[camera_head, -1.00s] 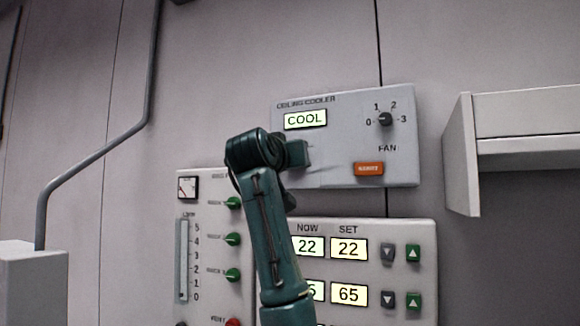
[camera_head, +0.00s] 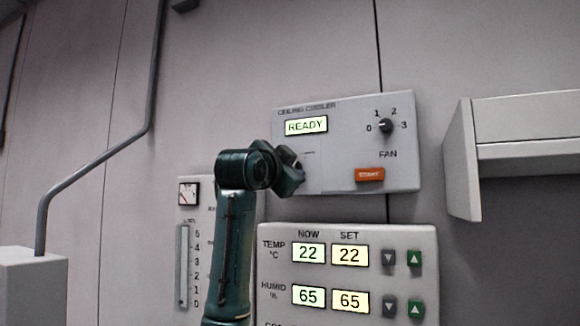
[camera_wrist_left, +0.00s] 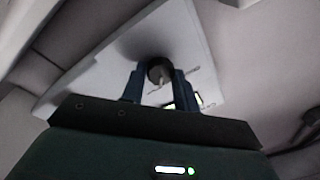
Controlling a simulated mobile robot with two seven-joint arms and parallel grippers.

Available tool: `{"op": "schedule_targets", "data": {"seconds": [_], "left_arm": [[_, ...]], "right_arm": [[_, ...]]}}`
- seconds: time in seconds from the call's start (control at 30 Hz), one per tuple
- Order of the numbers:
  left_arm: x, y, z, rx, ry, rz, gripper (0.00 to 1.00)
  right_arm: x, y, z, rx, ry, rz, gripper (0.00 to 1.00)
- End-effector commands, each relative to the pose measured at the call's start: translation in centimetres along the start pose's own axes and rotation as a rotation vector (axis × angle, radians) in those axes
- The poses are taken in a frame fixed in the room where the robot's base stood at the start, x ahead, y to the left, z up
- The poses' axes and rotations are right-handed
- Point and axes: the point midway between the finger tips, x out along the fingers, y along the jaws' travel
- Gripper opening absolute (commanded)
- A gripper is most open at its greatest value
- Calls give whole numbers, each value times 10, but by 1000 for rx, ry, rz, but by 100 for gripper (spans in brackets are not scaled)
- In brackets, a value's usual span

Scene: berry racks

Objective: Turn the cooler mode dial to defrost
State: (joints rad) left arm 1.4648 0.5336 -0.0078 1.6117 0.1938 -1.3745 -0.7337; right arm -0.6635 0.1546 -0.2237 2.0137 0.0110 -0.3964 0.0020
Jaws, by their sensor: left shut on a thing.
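The ceiling cooler panel (camera_head: 345,185) is a light grey box on the wall. Its display (camera_head: 306,125) reads READY. My left gripper (camera_head: 298,178) is at the panel's lower left and covers the mode dial in the head view. In the left wrist view the mode dial (camera_wrist_left: 158,71) is a dark round knob between the two fingers of my left gripper (camera_wrist_left: 159,85), which is shut on it. The dial's position marks are hidden or too small to read. My right gripper is not in view.
The fan dial (camera_head: 385,125) and an orange button (camera_head: 369,174) are on the same panel, to the right. A temperature and humidity panel (camera_head: 400,235) sits just below. A gauge panel (camera_head: 187,215) is at the lower left, partly behind my arm. A shelf (camera_head: 462,160) juts out at right.

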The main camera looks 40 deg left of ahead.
Motion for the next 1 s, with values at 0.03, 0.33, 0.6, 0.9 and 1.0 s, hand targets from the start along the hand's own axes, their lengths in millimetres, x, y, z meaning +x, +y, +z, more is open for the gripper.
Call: {"op": "schedule_targets", "data": {"seconds": [0.03,0.33,0.6,0.9,1.0], "left_arm": [[0,-2,-1,31,4,-1,7],[-1,-1,-1,148,19,9,7],[-1,-1,-1,176,23,11,7],[-1,-1,0,176,23,11,7],[-1,-1,0,176,23,12,37]], "right_arm": [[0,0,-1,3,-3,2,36],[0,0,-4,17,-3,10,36],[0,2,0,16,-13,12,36],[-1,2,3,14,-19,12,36],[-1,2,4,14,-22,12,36]]}}
